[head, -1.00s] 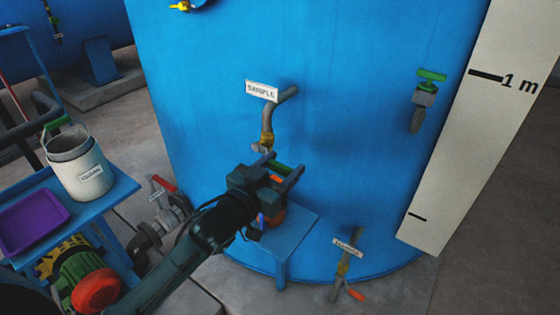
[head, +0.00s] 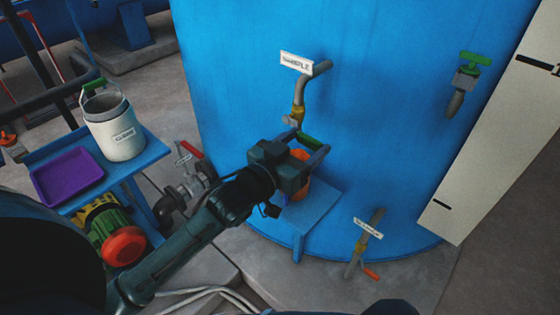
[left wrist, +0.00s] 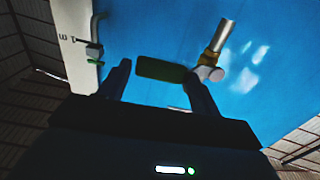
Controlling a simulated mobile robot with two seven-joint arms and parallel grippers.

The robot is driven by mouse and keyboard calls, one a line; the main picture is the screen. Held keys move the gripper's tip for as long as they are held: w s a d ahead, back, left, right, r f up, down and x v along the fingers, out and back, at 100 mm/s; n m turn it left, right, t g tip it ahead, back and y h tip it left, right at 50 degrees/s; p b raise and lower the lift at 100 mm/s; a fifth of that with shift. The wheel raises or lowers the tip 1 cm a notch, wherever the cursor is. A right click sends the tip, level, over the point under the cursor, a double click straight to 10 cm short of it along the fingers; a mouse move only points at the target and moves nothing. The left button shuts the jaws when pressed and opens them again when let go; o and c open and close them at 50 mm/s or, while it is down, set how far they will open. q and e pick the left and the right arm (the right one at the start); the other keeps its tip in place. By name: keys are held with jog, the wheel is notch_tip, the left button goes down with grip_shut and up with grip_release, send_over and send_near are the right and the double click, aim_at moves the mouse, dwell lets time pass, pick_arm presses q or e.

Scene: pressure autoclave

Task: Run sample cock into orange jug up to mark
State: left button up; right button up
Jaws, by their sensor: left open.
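The sample cock (head: 298,112) comes out of the blue tank under a SAMPLE label (head: 297,63). The orange jug (head: 302,186) stands below on a small blue stand (head: 325,198), partly hidden by my gripper. My left gripper (head: 312,158) is open at the lever, in front of the jug. In the left wrist view the green lever (left wrist: 160,69) shows between the two fingers, with the cock's brass body (left wrist: 209,57) by the right finger. Contact cannot be told. The jug's mark and the liquid inside are hidden. My right gripper is not in view.
A blue side table (head: 150,151) at left holds a white bucket (head: 115,135) and a purple tray (head: 66,177). A red-handled valve (head: 188,150) is left of the stand. A lower labelled cock (head: 362,245) and a green-handled valve (head: 468,75) are at right.

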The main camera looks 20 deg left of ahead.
pick_arm(q)
jog(key=b+v, duration=0.1)
jog(key=v, duration=1)
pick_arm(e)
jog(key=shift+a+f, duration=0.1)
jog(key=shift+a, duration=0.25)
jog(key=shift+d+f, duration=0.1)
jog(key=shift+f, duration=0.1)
